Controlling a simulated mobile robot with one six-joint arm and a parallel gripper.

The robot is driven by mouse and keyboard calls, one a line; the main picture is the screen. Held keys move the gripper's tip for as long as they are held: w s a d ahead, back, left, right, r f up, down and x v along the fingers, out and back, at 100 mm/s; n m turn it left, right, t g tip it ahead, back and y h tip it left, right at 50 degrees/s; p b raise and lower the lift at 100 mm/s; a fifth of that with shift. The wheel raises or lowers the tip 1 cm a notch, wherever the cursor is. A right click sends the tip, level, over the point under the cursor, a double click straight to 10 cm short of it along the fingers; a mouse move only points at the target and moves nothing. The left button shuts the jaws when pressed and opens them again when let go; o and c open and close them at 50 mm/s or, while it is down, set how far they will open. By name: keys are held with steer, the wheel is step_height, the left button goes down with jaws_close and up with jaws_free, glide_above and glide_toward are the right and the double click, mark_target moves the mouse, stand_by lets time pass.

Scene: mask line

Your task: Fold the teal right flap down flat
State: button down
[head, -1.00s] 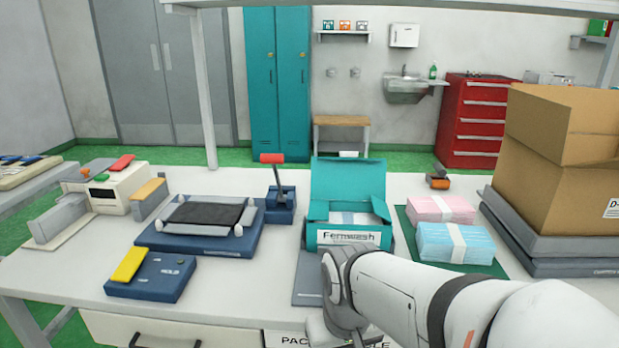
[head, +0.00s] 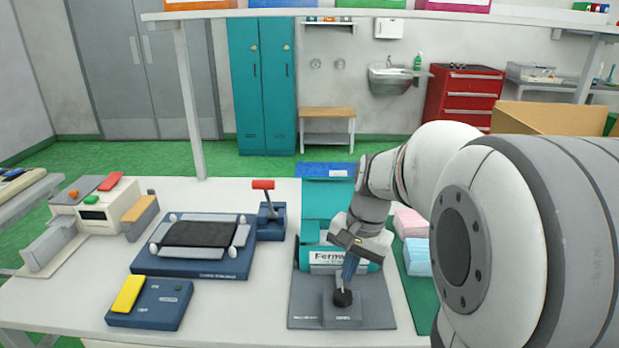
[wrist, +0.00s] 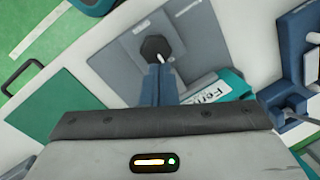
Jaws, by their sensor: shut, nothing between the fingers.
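The teal box (head: 316,257) with the "Fernw..." label stands at the back of a grey fixture plate in the head view. Its tall back lid (head: 325,197) is raised. My arm and gripper cover the box's right side, so I cannot make out the right flap or its angle. My gripper (head: 347,279) points down in front of the box, blue fingers shut and empty. The fingertips are close to a black knob (head: 343,298); I cannot tell whether they touch. In the wrist view, the fingers (wrist: 158,80) lie just below the knob (wrist: 155,48), beside the teal box front (wrist: 232,82).
The grey plate (head: 375,312) carries the knob in front of the box. A red-handled lever (head: 265,205) and a blue device with a black pad (head: 200,262) stand left. Pink packs (head: 410,222) and blue packs (head: 417,257) lie right. A cardboard box (head: 550,117) is behind my arm.

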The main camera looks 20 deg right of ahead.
steer(key=w+d+r+m+t+y+p, duration=0.1)
steer(key=w+d+r+m+y+p, duration=0.1)
steer(key=w+d+r+m+p, duration=0.6)
steer(key=w+d+r+m+y+p, duration=0.2)
steer(key=w+d+r+m+p, duration=0.25)
steer(key=d, duration=0.55)
steer(key=x, duration=0.4)
steer(key=p+x, duration=0.1)
steer(key=x, duration=0.4)
steer(key=w+x, duration=0.1)
steer(key=x, duration=0.4)
steer(key=shift+d+f+p, duration=0.1)
steer(key=shift+d+p, duration=0.2)
steer(key=shift+p, duration=0.1)
